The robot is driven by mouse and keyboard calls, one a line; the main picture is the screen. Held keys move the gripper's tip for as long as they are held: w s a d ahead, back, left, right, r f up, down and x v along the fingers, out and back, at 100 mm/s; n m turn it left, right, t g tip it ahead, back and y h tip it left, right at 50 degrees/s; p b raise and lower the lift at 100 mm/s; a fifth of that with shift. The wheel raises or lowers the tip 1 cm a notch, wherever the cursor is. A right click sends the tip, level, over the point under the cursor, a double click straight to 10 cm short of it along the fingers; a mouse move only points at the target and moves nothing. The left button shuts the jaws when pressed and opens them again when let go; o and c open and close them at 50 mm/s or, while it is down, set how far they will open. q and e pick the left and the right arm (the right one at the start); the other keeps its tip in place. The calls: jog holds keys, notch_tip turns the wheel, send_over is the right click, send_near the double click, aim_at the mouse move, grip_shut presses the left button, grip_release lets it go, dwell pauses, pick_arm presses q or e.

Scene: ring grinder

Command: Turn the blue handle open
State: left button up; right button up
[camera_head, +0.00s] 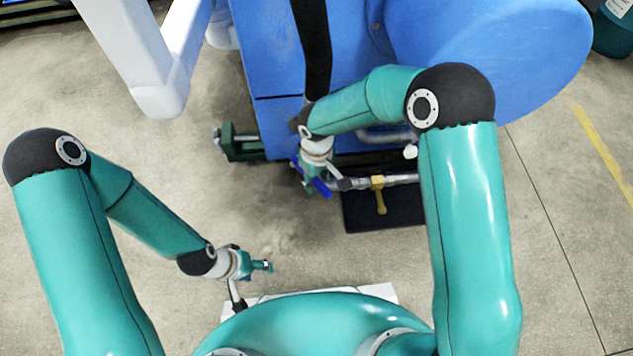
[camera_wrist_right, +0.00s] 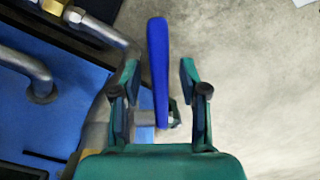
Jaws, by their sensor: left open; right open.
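The blue handle (camera_wrist_right: 158,70) shows in the right wrist view as a long blue lever on a grey pipe fitting. In the head view the blue handle (camera_head: 321,188) is small and partly hidden by my right gripper. My right gripper (camera_wrist_right: 157,75) is open, with one finger on each side of the handle. A gap shows between the handle and each finger, so it is not gripped. In the head view my right gripper (camera_head: 309,178) is beside the pipe. My left gripper (camera_head: 265,266) is open and empty, low on the left, away from the handle.
The large blue machine (camera_head: 275,60) stands behind. A green bracket (camera_head: 238,143) juts out at its left. Floor between my grippers is clear.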

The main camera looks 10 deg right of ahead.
jog(key=shift+f, duration=0.5)
grip_shut()
